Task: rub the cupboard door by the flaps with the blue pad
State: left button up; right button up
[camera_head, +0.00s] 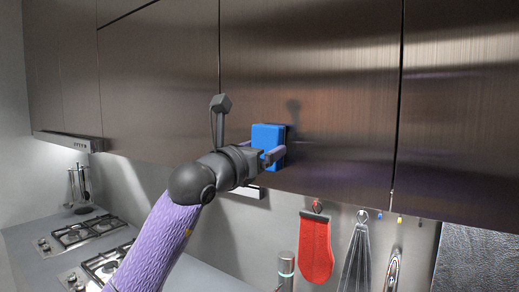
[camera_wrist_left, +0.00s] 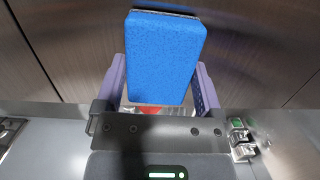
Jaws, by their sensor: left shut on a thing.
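The blue pad (camera_head: 267,138) is held upright in my left gripper (camera_head: 262,155), in front of the lower left part of a brown metallic cupboard door (camera_head: 335,85). The pad is at or very close to the door face; I cannot tell for sure whether it touches. In the left wrist view the blue pad (camera_wrist_left: 163,58) stands between the two purple fingers of my left gripper (camera_wrist_left: 161,90), which is shut on it. The cupboard door (camera_wrist_left: 245,50) fills the background there. My right gripper is not in view.
Below the cupboards hang a red mitt (camera_head: 316,247), a grey striped cloth (camera_head: 357,262) and a metal utensil (camera_head: 393,270). A cylinder with a lit ring (camera_head: 286,268) stands under the door. A gas hob (camera_head: 83,232) is on the left counter. Other cupboard doors (camera_head: 160,85) adjoin.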

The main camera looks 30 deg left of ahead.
aim_at(292, 146)
pick_arm(q)
jog(key=shift+w, duration=0.25)
jog(key=shift+d, duration=0.1)
jog(key=shift+s+d, duration=0.1)
jog(key=shift+d, duration=0.25)
jog(key=d, duration=0.2)
jog(key=d+b, duration=0.1)
jog(key=shift+s+d, duration=0.1)
jog(key=shift+s, duration=0.15)
jog(key=shift+w, duration=0.1)
jog(key=shift+w+a, duration=0.15)
jog(key=shift+a, duration=0.9)
jog(key=shift+w+a, duration=0.15)
jog(key=shift+a, duration=0.85)
